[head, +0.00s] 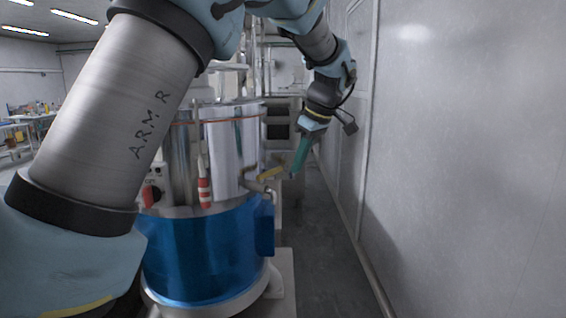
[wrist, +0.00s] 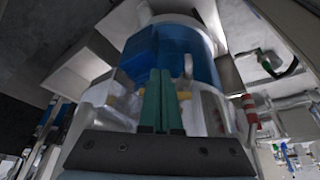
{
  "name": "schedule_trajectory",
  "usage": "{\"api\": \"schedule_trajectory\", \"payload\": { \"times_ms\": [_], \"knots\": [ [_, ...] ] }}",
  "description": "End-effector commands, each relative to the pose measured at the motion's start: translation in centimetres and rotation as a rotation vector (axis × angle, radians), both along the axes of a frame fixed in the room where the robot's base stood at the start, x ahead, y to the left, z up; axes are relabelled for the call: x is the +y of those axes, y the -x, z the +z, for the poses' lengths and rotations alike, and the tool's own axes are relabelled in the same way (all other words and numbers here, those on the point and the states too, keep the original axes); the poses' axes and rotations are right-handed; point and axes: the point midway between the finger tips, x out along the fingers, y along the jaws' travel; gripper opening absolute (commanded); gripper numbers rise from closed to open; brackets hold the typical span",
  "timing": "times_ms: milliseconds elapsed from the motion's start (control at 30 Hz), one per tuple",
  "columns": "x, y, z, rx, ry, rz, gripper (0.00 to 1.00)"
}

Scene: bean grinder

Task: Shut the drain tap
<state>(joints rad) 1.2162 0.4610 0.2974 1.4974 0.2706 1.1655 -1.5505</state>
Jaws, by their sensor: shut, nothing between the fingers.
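The drain tap's yellow handle (head: 271,174) shows on the right side of the grinder, just above the blue base, with its metal spout (head: 262,188) below it. My gripper (head: 297,170) comes down from the upper right, its teal fingers shut and empty at the handle's right end. In the wrist view the shut fingers (wrist: 160,75) cross in front of the tap, and yellow handle parts (wrist: 184,95) show on both sides of them. The fingers hide the handle's middle. I cannot tell whether they touch it.
The grinder has a shiny steel drum (head: 232,150) on a blue base (head: 205,255). A red-and-white lever (head: 204,190) stands at its front. A grey wall (head: 465,170) runs along the right, with a narrow strip of clear floor (head: 325,245) between.

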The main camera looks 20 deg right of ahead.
Motion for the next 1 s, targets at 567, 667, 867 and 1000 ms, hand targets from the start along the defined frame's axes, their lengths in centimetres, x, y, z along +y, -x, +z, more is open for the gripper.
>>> {"api": "schedule_trajectory", "payload": {
  "times_ms": [567,667,867,1000],
  "knots": [
    [2.3,-4.1,-1.7,0.0,-0.001,-0.002,0.0],
    [2.2,-4.1,-1.7,0.0,-0.001,-0.002,0.0],
    [2.4,-4.5,-1.7,0.0,-0.002,0.018,0.0],
    [2.7,-5.4,-1.7,0.0,-0.002,0.077,0.0]
  ]
}}
